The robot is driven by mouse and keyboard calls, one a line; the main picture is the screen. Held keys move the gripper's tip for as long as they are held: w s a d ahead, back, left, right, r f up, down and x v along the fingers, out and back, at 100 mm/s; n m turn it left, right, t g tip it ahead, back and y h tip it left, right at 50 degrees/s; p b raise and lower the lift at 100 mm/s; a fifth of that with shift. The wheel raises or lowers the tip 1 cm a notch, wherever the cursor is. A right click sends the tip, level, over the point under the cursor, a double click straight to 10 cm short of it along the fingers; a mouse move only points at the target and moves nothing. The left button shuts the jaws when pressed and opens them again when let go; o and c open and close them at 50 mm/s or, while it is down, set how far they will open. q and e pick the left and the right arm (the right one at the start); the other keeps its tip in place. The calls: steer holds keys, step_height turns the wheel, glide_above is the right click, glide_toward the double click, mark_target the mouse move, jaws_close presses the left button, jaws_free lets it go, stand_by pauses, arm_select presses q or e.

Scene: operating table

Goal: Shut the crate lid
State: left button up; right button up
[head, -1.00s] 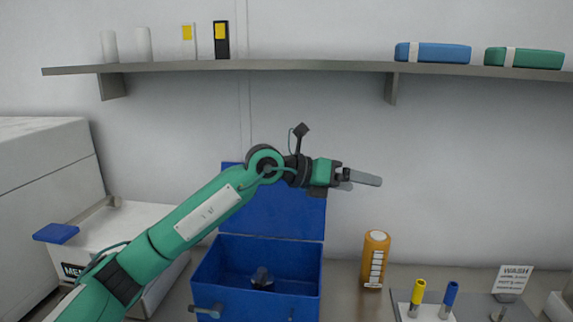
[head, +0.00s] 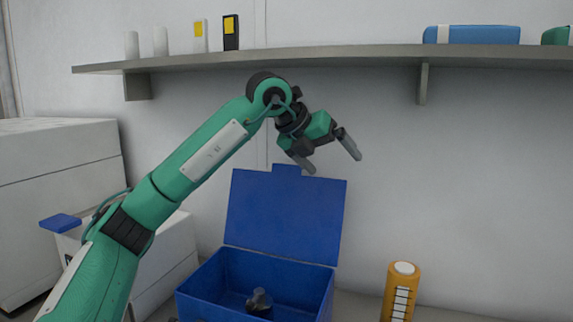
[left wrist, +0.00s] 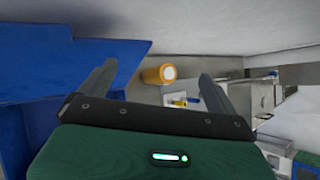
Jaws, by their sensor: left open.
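The blue crate (head: 212,290) stands open on the table in the head view. Its blue lid (head: 285,217) is up, leaning back toward the wall, with a small tab at its top edge. A dark object (head: 259,301) lies inside the crate. My left gripper (head: 333,160) is open and empty, above the upper right part of the lid. In the left wrist view the two fingers (left wrist: 160,90) are spread, with the blue lid (left wrist: 75,62) at the left, apart from them as far as I can tell. My right gripper is not in view.
An orange bottle (head: 402,292) stands right of the crate. A shelf (head: 300,58) runs along the wall above the arm, with a blue pack (head: 475,35) on it. A white box (head: 165,255) stands to the left. The wall space right of the lid is clear.

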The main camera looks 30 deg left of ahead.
mark_target(286, 167)
arm_select(q)
steer(key=s+a+r+n+y, duration=0.15)
steer(key=a+y, duration=0.45)
steer(key=a, duration=0.6)
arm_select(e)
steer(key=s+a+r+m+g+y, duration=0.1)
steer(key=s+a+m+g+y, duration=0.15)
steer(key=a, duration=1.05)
arm_select(q)
steer(key=shift+t+y, duration=0.3)
steer(key=p+x, duration=0.2)
steer(key=x, duration=0.3)
steer(key=shift+d+f, duration=0.1)
steer(key=shift+f, duration=0.2)
steer(key=shift+x, duration=0.85)
steer(key=c, duration=1.4)
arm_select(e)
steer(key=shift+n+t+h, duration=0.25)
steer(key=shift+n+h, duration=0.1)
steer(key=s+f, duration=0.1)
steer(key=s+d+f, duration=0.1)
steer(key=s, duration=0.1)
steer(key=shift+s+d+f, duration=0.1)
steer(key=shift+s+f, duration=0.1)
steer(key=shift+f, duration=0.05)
arm_select(q)
steer(key=shift+s, duration=0.1)
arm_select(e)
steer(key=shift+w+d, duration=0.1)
